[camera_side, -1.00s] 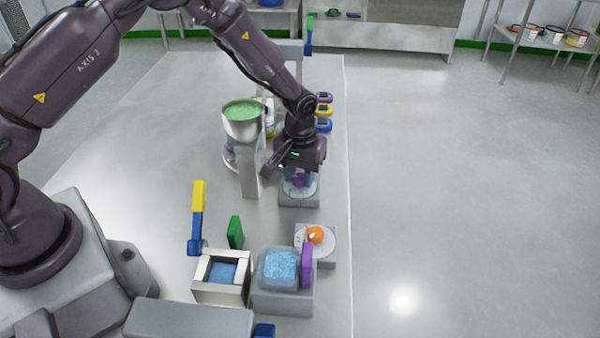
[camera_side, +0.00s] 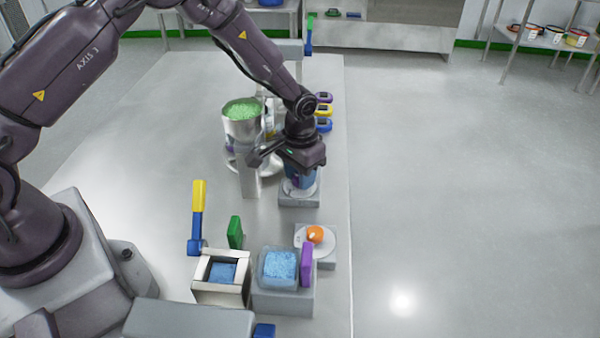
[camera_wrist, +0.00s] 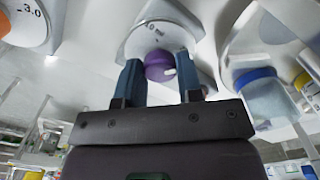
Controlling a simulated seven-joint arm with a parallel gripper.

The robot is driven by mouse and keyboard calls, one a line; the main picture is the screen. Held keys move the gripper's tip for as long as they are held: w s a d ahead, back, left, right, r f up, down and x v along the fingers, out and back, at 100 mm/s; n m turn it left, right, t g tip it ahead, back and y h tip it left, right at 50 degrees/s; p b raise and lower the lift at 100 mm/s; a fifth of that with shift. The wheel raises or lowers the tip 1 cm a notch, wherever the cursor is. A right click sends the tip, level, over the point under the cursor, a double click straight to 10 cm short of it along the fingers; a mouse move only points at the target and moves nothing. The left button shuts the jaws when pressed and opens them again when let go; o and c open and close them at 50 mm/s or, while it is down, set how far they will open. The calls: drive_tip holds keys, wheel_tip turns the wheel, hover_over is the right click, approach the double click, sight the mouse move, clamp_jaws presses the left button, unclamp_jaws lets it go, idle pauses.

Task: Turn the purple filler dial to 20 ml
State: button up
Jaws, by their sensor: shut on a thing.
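The purple filler dial (camera_wrist: 158,66) sits on a round pale dial face (camera_wrist: 135,45) in the wrist view. A white mark shows on the dial's lower right side. A printed 10 ml label is partly readable above it, but I cannot tell the setting. My gripper (camera_wrist: 160,75) has its two blue fingers on either side of the dial, shut on it. In the side view my gripper (camera_side: 299,182) points down over the grey filler base (camera_side: 298,199) and hides most of the dial.
An orange knob (camera_side: 314,234) on a round plate stands in front of the filler. Left of it are a tub of blue granules (camera_side: 280,268) and a yellow-and-blue lever (camera_side: 198,210). A vessel of green granules (camera_side: 242,109) stands behind left. The floor right of the table is clear.

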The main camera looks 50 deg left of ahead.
drive_tip(key=shift+m, duration=1.1)
drive_tip(key=o, duration=0.9)
